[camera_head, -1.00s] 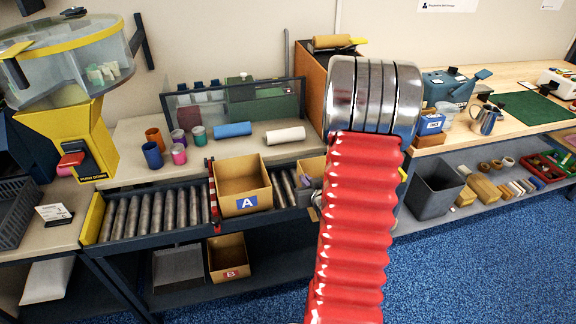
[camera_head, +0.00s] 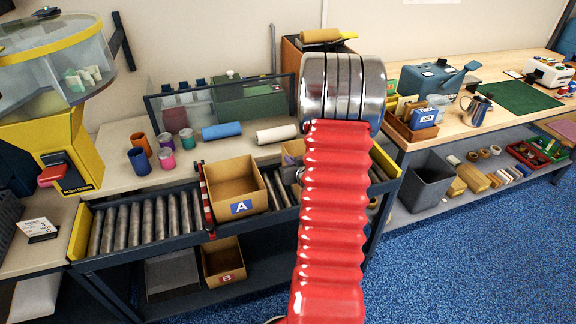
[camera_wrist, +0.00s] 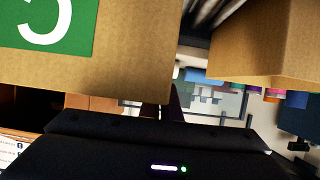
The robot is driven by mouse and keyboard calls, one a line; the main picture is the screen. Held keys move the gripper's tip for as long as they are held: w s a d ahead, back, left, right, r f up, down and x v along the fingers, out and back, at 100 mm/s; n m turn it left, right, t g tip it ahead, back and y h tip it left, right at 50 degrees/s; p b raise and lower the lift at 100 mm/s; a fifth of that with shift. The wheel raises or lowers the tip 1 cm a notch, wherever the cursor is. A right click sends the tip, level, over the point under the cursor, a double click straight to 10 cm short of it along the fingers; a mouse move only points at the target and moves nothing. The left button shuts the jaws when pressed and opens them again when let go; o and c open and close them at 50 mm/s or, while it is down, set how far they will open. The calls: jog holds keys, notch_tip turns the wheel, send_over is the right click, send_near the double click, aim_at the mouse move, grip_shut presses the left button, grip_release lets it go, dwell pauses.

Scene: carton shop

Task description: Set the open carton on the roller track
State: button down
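A brown open carton with a green label and white figure (camera_wrist: 90,60) fills the upper left of the wrist view. In the head view, a small part of it (camera_head: 291,150) shows beside my red arm, to the right of the carton marked A (camera_head: 234,186). My gripper (camera_wrist: 175,104) meets its edge in the wrist view and appears shut on its wall; my arm hides the gripper in the head view. The roller track (camera_head: 150,219) has carton A on it. Rollers show between the two cartons in the wrist view.
A red-striped bar (camera_head: 207,196) stands left of carton A. Carton B (camera_head: 222,262) is on the lower shelf. Rollers left of the bar are clear.

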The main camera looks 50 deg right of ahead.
jog(key=shift+x, duration=0.85)
jog(key=shift+s+f, duration=0.15)
jog(key=shift+f, duration=0.35)
jog(key=shift+s+f, duration=0.2)
jog(key=shift+f, duration=0.3)
jog(key=shift+w+a+f, duration=0.15)
jog(key=shift+w+f, duration=0.05)
jog(key=shift+f, duration=0.3)
jog(key=c, duration=2)
grip_release()
jog(key=shift+s, duration=0.1)
jog(key=shift+s+a+r, duration=0.15)
jog(key=shift+s+r, duration=0.15)
jog(key=shift+s, duration=0.05)
jog(key=v, duration=1.1)
